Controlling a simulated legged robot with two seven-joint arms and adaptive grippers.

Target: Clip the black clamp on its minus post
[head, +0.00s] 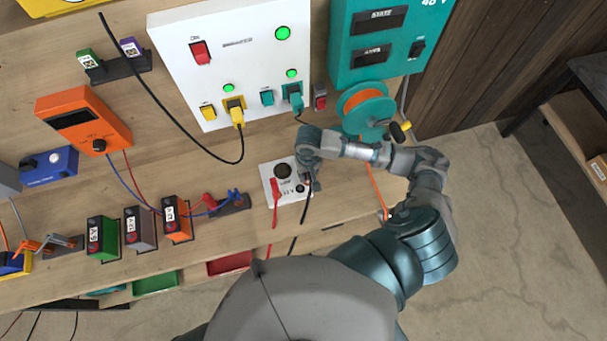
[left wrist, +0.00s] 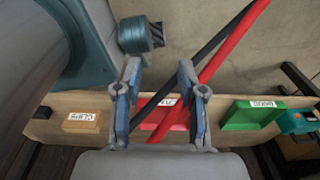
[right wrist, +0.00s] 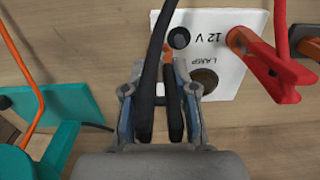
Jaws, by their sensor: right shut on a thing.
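My right gripper (head: 311,181) is at the lamp board, shut on the black clamp; in the right wrist view the black clamp's handles (right wrist: 175,115) lie between the fingers (right wrist: 160,108). Its copper jaws point at the black minus post (right wrist: 179,38) on the white 12 V lamp board (right wrist: 222,60). The jaw tips are close to the post; whether they are around it I cannot tell, as the black cable (right wrist: 152,60) covers part of them. The red clamp (right wrist: 270,68) sits at the board's other post. My left gripper (left wrist: 160,105) is open and empty, seen only in the left wrist view.
A red cable (left wrist: 232,45) and a black cable (left wrist: 205,50) hang across the left wrist view beyond the fingers. An orange spool (head: 366,110) stands right of the lamp board. A white switch panel (head: 235,65) stands behind. Small orange, grey and green blocks stand left.

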